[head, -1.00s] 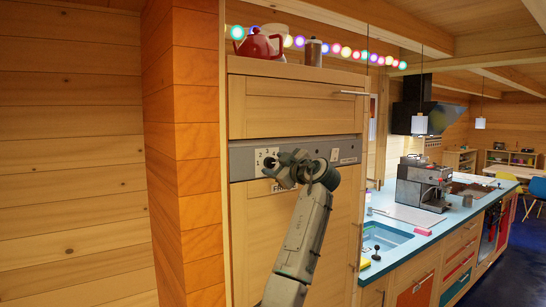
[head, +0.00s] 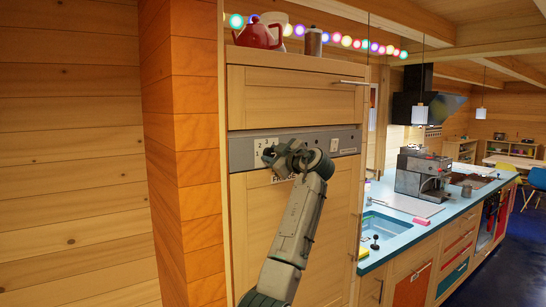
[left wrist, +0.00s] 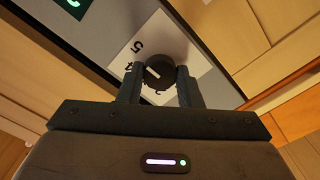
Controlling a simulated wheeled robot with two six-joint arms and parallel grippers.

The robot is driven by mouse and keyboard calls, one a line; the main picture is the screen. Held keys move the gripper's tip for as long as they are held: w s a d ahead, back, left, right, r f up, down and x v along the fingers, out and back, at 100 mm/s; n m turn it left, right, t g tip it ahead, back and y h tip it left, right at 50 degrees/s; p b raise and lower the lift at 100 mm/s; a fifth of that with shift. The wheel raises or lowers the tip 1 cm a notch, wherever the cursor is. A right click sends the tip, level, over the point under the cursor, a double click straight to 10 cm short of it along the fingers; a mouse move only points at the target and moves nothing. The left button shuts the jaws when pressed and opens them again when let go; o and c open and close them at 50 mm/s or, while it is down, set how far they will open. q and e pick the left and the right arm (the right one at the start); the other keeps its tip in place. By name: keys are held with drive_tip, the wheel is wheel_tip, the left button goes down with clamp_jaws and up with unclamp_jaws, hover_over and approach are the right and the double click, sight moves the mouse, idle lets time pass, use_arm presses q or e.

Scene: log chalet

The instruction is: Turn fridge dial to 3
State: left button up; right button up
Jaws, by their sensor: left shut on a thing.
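The fridge dial (left wrist: 155,75) is a dark round knob with a white pointer mark, on a white number plate (left wrist: 126,57) with a 5 and a 4 showing. The other numbers are partly hidden by the knob and fingers, and I cannot tell which number the mark points at. My left gripper (left wrist: 160,88) is shut on the dial, one finger on each side. In the head view my left gripper (head: 272,157) is at the grey control panel (head: 240,155) and hides the dial. My right gripper is not in view.
The panel lies between an upper wooden door (head: 290,95) with a bar handle and a lower wooden door (head: 245,220). A red teapot (head: 258,35) stands on top. An orange wooden post (head: 190,150) is close at left. A counter with a sink (head: 385,228) is at right.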

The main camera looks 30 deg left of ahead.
use_arm(q)
drive_tip(key=n+b, duration=0.1)
drive_tip(key=b, duration=0.1)
drive_tip(key=n+b, duration=0.2)
drive_tip(key=b, duration=0.1)
drive_tip(key=n+b, duration=0.1)
drive_tip(key=b, duration=0.1)
drive_tip(key=shift+f+n, duration=0.3)
drive_tip(key=shift+n, duration=0.1)
drive_tip(key=shift+n+b, duration=0.8)
drive_tip(key=shift+n, duration=0.2)
drive_tip(key=n+b, duration=0.1)
drive_tip(key=n, duration=0.1)
drive_tip(key=shift+r+n, duration=0.1)
drive_tip(key=shift+n, duration=0.2)
drive_tip(key=n+b, duration=0.1)
drive_tip(key=n, duration=0.1)
drive_tip(key=shift+n, duration=0.4)
drive_tip(key=n, duration=0.5)
drive_tip(key=shift+b, duration=0.35)
drive_tip(key=shift+n, duration=0.3)
drive_tip(key=o, duration=1)
drive_tip(key=shift+r, duration=0.1)
